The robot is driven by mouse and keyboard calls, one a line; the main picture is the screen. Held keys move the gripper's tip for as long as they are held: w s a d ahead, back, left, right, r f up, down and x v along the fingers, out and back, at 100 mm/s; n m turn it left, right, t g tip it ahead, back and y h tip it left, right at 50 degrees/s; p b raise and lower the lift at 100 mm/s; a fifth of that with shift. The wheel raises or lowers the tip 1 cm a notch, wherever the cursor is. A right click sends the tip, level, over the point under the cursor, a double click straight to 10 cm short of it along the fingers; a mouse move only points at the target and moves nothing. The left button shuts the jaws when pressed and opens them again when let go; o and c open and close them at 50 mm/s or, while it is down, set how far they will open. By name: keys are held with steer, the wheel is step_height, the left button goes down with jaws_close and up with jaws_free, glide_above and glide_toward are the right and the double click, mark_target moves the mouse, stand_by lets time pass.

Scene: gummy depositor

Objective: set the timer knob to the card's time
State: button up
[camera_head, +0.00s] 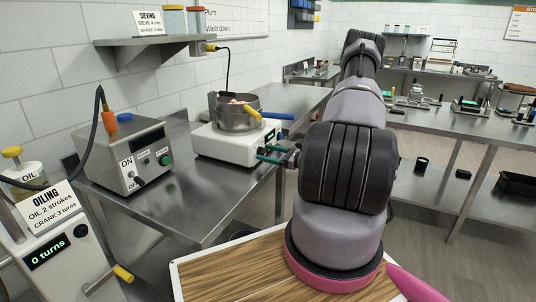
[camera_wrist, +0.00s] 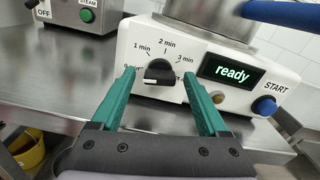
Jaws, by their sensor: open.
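The timer knob (camera_wrist: 158,71) is a black dial on the front of the white sieve shaker (camera_head: 235,146), which also shows in the wrist view (camera_wrist: 135,38). Marks for 1, 2 and 3 min run around the knob; marks at both ends are partly hidden by my fingers. I cannot tell surely where the knob points. My gripper (camera_wrist: 159,76) is open, with one green finger on each side of the knob; contact is unclear. It also shows in the head view (camera_head: 277,155). The sieving card (camera_head: 151,22) stands on the wall shelf; its small print is hard to read.
The shaker's display (camera_wrist: 231,73) reads "ready", beside a blue START button (camera_wrist: 264,106) and a yellowish button (camera_wrist: 218,97). A metal pan (camera_head: 236,112) sits on the shaker. A steam box (camera_head: 127,155) stands to the left, and an oiling station (camera_head: 62,250) is nearer.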

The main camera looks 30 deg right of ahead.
jaws_close()
steer(key=shift+m, duration=0.3)
steer(key=m, duration=0.9)
steer(key=shift+m, duration=0.4)
steer(key=m, duration=0.4)
steer(key=shift+m, duration=0.3)
steer(key=m, duration=0.4)
steer(key=shift+s+m, duration=0.1)
steer(key=shift+m, duration=0.2)
